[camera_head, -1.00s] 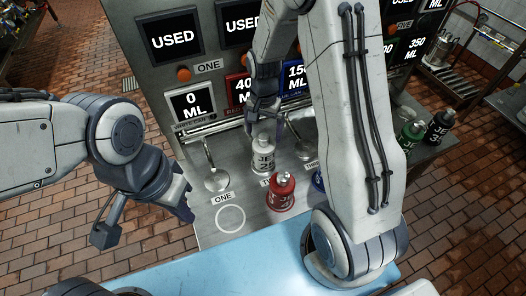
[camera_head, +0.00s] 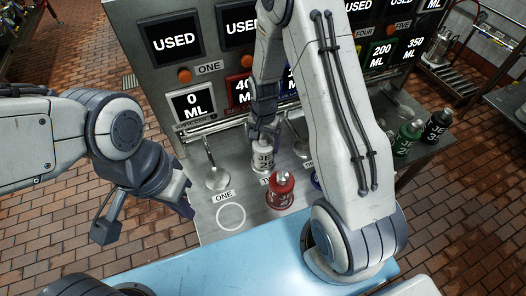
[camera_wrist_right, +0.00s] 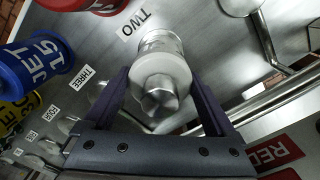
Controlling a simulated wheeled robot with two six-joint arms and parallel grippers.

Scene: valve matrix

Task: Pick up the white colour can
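The white can (camera_head: 262,160), labelled JET 25, stands upright on the grey metal shelf near the TWO label. My right gripper (camera_head: 264,137) is above it and pointing down, with its fingers around the can's upper part. In the right wrist view, the white can (camera_wrist_right: 160,75) and its silver cap lie between the two spread fingers of my right gripper (camera_wrist_right: 160,85). Whether the fingers touch the can is unclear. My left gripper (camera_head: 180,200) is at the left, away from the can; its fingertips do not show clearly.
A red can (camera_head: 281,192) stands just in front of the white can. A blue can (camera_wrist_right: 36,62) is close by, mostly hidden by my right arm in the head view. Green (camera_head: 408,138) and black (camera_head: 437,128) cans stand further right. The ONE circle (camera_head: 231,217) is empty.

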